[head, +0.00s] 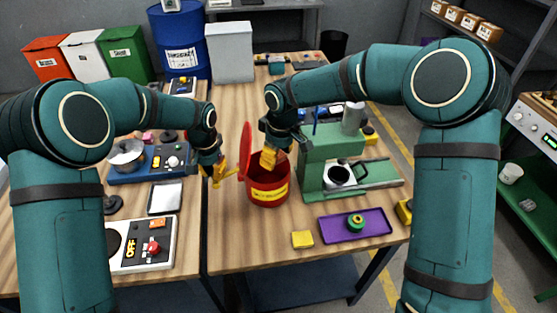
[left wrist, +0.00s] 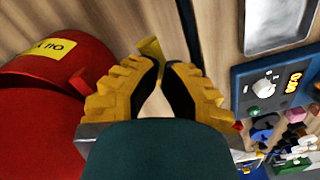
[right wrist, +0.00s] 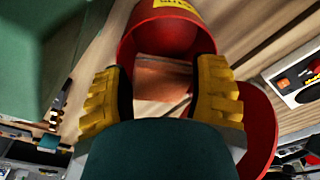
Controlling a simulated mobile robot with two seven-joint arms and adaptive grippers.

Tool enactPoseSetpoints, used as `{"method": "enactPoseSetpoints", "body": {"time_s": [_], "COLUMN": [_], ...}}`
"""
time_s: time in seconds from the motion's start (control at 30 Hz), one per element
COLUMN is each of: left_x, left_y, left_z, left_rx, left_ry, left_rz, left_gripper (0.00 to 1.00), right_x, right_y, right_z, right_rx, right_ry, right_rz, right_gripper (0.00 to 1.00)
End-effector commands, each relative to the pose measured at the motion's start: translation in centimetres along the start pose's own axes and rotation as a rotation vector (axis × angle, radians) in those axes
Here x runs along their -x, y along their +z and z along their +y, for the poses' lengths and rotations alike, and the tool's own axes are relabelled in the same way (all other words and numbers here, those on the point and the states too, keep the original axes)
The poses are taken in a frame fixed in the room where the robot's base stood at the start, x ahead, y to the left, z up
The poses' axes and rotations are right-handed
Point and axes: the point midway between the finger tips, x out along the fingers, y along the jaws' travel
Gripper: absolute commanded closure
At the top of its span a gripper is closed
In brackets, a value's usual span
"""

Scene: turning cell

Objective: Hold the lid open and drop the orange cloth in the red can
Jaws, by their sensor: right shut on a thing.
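The red can (head: 267,194), with a yellow label, stands on the wooden table. Its red lid (head: 246,150) is raised upright on the can's left side. My right gripper (head: 270,158) is over the can's mouth, shut on the orange cloth (right wrist: 163,80). In the right wrist view the cloth is between the fingers, in front of the can (right wrist: 150,35).
A green machine (head: 330,150) stands close right of the can. A purple tray (head: 356,226) and a yellow block (head: 302,239) lie in front. A control panel (head: 140,245) and a blue scale-like device (head: 150,165) are on the left. Bare table lies in front of the can.

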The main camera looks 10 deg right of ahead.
Motion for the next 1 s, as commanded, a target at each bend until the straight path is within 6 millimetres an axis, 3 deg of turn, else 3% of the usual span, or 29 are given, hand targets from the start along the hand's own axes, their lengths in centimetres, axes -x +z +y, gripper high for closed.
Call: {"method": "enactPoseSetpoints", "body": {"time_s": [0.6, 1.0], "left_x": [0.0, 0.0], "left_y": [0.0, 0.0], "left_z": [0.0, 0.0], "left_rx": [0.0, 0.0], "left_ry": [0.0, 0.0], "left_rz": [-0.001, -0.001], "left_gripper": [1.0, 1.0], "right_x": [-0.1, -1.4], "right_y": [-0.9, -0.8], "right_z": [0.9, 0.8], "right_rx": [0.0, 0.0], "right_ry": [-0.001, -0.001], "right_rz": [0.0, 0.0], "right_gripper": [0.78, 0.78]}}
